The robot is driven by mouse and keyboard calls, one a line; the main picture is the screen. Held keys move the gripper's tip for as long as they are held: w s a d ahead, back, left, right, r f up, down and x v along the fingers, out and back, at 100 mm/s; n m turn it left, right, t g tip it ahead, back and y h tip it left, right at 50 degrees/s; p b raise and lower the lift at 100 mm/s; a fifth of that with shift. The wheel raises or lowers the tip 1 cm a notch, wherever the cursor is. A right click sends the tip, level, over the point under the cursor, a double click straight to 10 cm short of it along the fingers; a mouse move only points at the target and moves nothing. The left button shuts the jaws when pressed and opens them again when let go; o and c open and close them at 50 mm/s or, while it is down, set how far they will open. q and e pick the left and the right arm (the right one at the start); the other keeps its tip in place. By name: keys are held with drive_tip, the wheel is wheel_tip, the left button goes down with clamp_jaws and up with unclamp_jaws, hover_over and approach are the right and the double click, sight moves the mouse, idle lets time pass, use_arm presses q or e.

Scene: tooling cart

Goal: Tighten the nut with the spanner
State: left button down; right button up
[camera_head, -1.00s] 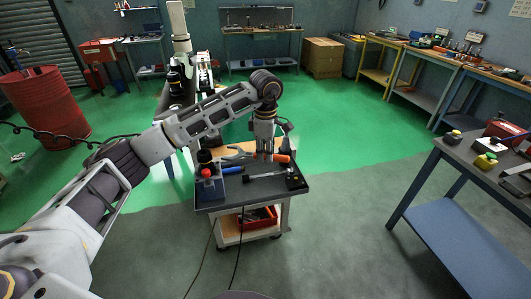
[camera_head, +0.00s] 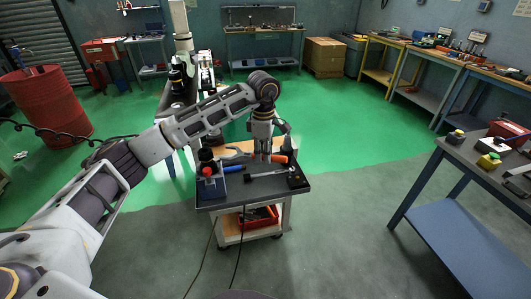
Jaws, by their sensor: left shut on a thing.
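My left gripper (camera_head: 263,156) points straight down over the top of the small tool cart (camera_head: 250,190), near its back edge. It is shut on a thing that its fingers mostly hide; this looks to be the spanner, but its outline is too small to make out. An orange-handled tool (camera_head: 280,159) shows right beside the fingers. A blue-handled tool (camera_head: 233,168) lies to the left on the cart top. A dark bar-like fixture (camera_head: 272,175) lies in front of the gripper. I cannot make out the nut. My right gripper is not in view.
A red and black piece (camera_head: 207,172) stands at the cart's left corner. A red bin (camera_head: 259,217) sits on the lower shelf. A workbench (camera_head: 455,155) stands on the right, a red drum (camera_head: 46,105) far left. The floor between cart and right bench is clear.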

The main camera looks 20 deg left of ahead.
use_arm(q)
drive_tip(key=shift+a+f, duration=0.25)
drive_tip(key=shift+a, duration=0.05)
drive_tip(key=shift+s+a+f, duration=0.1)
drive_tip(key=shift+a+f, duration=0.15)
drive_tip(key=shift+a, duration=0.05)
drive_tip(key=shift+a+f+b, duration=0.5)
drive_tip(key=shift+a, duration=0.05)
drive_tip(key=shift+s+a, duration=0.1)
drive_tip(key=shift+a, duration=0.15)
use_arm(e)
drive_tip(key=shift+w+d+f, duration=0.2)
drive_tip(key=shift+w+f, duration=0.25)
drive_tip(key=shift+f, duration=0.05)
